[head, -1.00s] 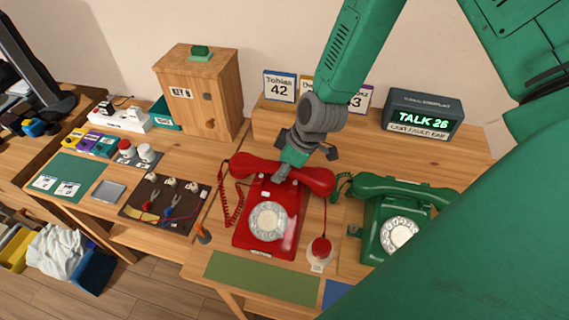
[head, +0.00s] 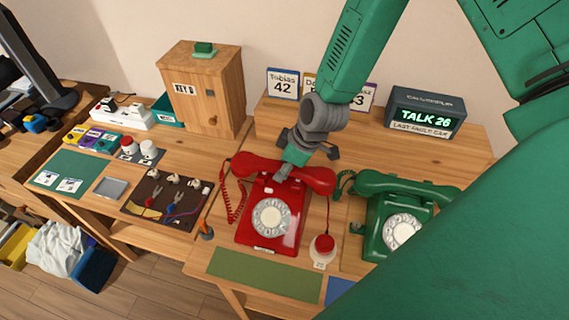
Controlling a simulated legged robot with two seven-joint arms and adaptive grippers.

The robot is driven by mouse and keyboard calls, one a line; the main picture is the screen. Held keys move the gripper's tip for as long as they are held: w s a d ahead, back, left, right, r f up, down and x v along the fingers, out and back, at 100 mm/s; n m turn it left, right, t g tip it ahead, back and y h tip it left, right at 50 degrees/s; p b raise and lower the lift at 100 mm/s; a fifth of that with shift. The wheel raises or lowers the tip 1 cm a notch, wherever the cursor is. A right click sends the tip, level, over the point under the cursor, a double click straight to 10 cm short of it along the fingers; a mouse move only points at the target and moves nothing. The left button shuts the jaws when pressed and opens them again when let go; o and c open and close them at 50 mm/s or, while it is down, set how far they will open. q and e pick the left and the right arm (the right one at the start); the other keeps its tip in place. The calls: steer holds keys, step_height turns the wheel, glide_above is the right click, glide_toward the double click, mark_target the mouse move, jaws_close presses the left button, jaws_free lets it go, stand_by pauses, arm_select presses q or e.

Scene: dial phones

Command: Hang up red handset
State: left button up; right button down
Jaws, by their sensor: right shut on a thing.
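The red handset (head: 257,163) lies across the top of the red dial phone (head: 270,215), at its cradle; I cannot tell if it is fully seated. My right gripper (head: 284,174) comes down from above and is shut on the red handset near its middle. The gripper hides the middle of the handset and part of the cradle. The red coiled cord (head: 232,200) hangs at the phone's left side. My left gripper is not in view.
A green dial phone (head: 400,215) stands to the right. A red button (head: 323,245) on a white base is between the phones. A display (head: 424,113) reading "TALK 26" and number cards (head: 283,84) stand behind. A wooden cabinet (head: 203,90) is at the back left. A green mat (head: 265,275) lies in front.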

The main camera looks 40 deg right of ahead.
steer(key=shift+f, duration=0.25)
steer(key=shift+d+f, duration=0.2)
steer(key=shift+d, duration=0.5)
steer(key=c, duration=1.1)
jaws_free()
steer(key=shift+d, duration=0.1)
steer(key=shift+a, duration=0.3)
steer(key=shift+r, duration=0.2)
steer(key=v, duration=1)
steer(key=shift+d+f, duration=0.15)
steer(key=shift+d, duration=0.2)
steer(key=shift+v, duration=0.75)
